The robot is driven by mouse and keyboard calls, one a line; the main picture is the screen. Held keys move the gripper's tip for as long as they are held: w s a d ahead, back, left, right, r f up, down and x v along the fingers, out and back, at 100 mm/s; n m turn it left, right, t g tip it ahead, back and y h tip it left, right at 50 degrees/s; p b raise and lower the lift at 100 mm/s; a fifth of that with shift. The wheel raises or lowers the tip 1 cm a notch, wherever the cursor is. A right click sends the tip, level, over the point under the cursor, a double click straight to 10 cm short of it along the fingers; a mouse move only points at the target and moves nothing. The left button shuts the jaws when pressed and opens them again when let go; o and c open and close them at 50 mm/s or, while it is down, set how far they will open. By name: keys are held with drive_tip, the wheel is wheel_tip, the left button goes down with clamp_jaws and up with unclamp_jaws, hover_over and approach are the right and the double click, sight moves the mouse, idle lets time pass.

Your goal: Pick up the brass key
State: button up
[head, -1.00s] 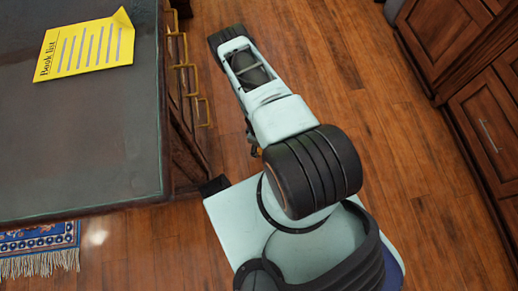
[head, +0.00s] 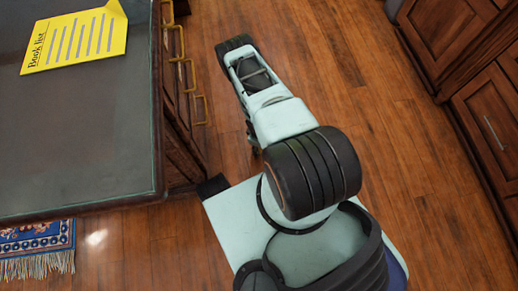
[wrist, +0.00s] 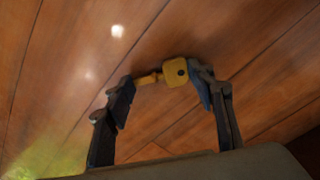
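The brass key (wrist: 175,73) shows in the wrist view, lengthwise between the two fingertips of my gripper (wrist: 162,80). Its round-holed head meets the right fingertip and its narrow end meets the left one. The fingers are bent inward and look shut on the key, with the key's length between them. The wood floor lies behind the key; how far below it is, I cannot tell. In the head view my arm reaches down beside the desk, and the gripper and key are hidden beneath it.
A dark-topped desk (head: 90,130) with brass drawer handles stands at the left, close to my arm. A yellow book list (head: 75,38) lies on it. A blue fringed rug (head: 38,240) is at lower left. Wooden cabinets (head: 490,110) stand at the right. Open floor (head: 320,70) lies between.

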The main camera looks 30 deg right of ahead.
drive_tip(key=c, duration=0.5)
drive_tip(key=shift+r, duration=0.1)
drive_tip(key=shift+r, duration=0.25)
wheel_tip(320, 180, up, 2)
drive_tip(key=shift+r+p, duration=0.1)
drive_tip(key=shift+p, duration=0.65)
drive_tip(key=s+d+r+p, duration=0.1)
drive_tip(key=d+r, duration=0.2)
drive_tip(key=d, duration=0.1)
drive_tip(key=s+d+r+p, duration=0.2)
drive_tip(key=d+r, duration=0.1)
drive_tip(key=d, duration=0.1)
drive_tip(key=s+d+r+p, duration=0.1)
drive_tip(key=d+r+p, duration=0.1)
drive_tip(key=d+r, duration=0.2)
drive_tip(key=shift+s+d, duration=0.4)
drive_tip(key=shift+d, duration=0.2)
